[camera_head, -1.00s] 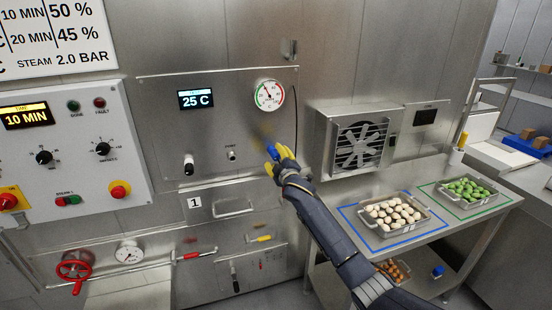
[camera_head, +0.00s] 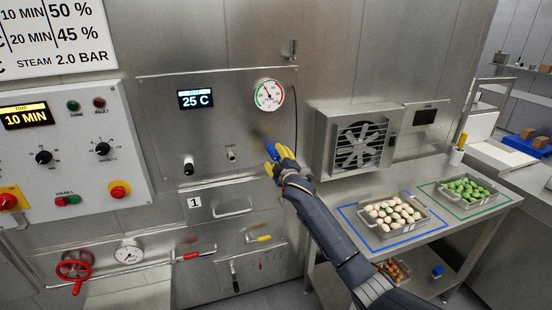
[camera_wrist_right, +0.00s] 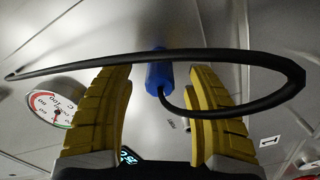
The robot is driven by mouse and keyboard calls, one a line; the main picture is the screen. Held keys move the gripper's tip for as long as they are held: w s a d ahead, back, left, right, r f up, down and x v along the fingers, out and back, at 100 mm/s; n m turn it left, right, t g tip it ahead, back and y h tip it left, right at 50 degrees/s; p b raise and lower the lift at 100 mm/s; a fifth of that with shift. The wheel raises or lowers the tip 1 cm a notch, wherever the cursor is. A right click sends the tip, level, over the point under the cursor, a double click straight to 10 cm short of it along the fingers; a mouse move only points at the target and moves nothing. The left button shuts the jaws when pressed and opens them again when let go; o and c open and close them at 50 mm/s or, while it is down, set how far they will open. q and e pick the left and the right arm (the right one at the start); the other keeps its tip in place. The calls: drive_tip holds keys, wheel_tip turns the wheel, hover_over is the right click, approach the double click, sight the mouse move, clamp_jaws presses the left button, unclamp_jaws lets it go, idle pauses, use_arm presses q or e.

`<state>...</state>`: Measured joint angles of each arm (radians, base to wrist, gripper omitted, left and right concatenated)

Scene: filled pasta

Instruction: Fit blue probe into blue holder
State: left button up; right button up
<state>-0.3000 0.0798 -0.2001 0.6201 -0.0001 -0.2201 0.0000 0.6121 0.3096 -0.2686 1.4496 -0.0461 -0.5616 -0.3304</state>
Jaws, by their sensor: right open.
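The blue probe handle (camera_head: 271,149) is at the front of the steel panel, left of the fan. It also shows in the right wrist view (camera_wrist_right: 159,70), with a black cable (camera_wrist_right: 230,57) looping from its near end across the view. My right gripper (camera_head: 277,158) is open, its yellow fingers (camera_wrist_right: 160,105) on either side of the handle with a gap visible on both sides. The far end of the handle points to the panel. A separate blue holder cannot be made out; whether the handle sits in one is hidden. My left gripper is not in view.
A round gauge (camera_head: 269,95) and a temperature display (camera_head: 196,99) are on the panel above. A drawer handle (camera_head: 233,207) is below. The fan box (camera_head: 324,142) is close on the right.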

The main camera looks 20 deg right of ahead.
drive_tip(key=s, duration=0.7)
idle(0.6)
drive_tip(key=shift+a, duration=0.15)
